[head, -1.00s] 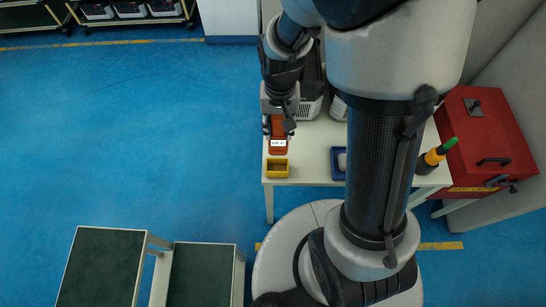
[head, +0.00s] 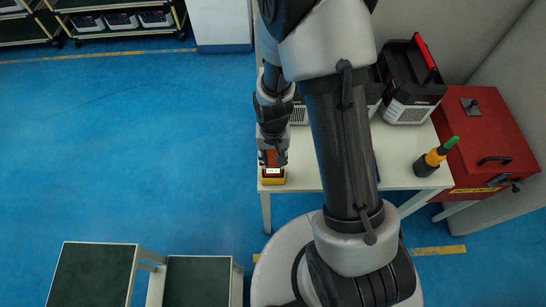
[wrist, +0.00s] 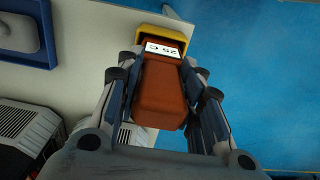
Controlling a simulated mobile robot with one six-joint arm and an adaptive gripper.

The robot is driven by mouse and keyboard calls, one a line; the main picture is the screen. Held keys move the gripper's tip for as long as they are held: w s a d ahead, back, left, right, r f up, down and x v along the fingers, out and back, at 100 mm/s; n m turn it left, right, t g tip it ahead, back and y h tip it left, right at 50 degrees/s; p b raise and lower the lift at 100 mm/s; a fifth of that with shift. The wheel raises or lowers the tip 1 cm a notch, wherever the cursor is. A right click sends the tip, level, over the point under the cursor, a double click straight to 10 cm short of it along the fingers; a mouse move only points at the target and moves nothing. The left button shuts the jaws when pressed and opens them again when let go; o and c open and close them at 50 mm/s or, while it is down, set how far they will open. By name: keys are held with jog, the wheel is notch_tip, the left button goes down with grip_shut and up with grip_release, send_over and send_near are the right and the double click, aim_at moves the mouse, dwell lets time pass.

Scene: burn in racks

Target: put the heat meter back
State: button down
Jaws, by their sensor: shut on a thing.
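The heat meter is an orange-brown handheld device with a white display, seen in the head view (head: 271,158) and in the wrist view (wrist: 162,85). In the wrist view the display reads like "25 C". My gripper (head: 272,160) is shut on the heat meter, its fingers on both sides of the body in the wrist view (wrist: 164,82). The small yellow holder (head: 272,180) stands at the table's front left corner. In the wrist view, the meter's display end is at the yellow holder (wrist: 172,36); I cannot tell how deep it sits.
The white table (head: 400,170) carries black-and-grey units (head: 408,105), a green-and-orange-topped tool (head: 432,158) and a blue tray (wrist: 25,52). A red box (head: 487,140) stands right of it. Stepped platforms (head: 95,275) stand at the lower left. Blue floor left of the table is clear.

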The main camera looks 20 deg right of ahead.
jog(key=shift+f, duration=0.2)
jog(key=c, duration=1.1)
grip_release()
jog(key=shift+r, duration=0.1)
jog(key=shift+r, duration=0.1)
